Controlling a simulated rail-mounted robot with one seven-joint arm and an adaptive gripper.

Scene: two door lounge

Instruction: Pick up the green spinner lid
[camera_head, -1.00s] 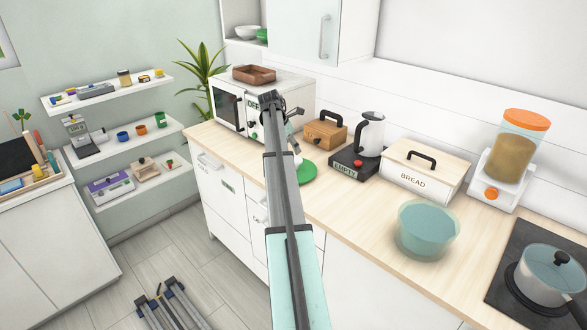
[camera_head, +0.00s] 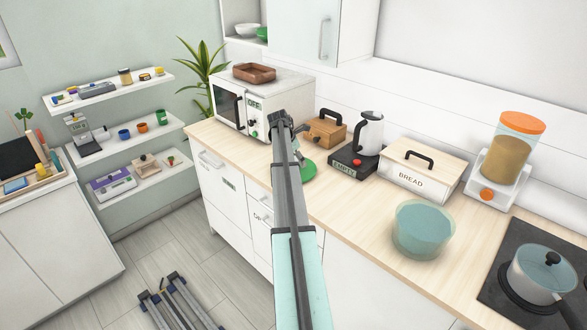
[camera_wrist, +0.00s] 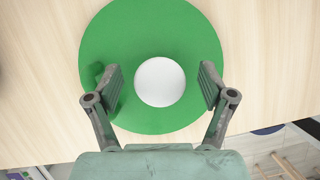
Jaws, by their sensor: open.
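The green spinner lid (camera_wrist: 150,40) is a flat green disc with a white round knob (camera_wrist: 160,82) at its middle. It lies on the wooden counter, and in the head view the lid (camera_head: 308,170) shows partly behind my arm. In the wrist view my gripper (camera_wrist: 160,86) is open, its two fingers on either side of the white knob and apart from it. The fingers appear over the green disc. In the head view the fingertips are mostly hidden by my arm.
Behind the lid stand a white microwave (camera_head: 240,112), a wooden box (camera_head: 326,132) and a kettle (camera_head: 370,130) on a dark base. To the right are a bread box (camera_head: 405,180) and a teal bowl (camera_head: 422,232). The counter's front edge is close to the lid.

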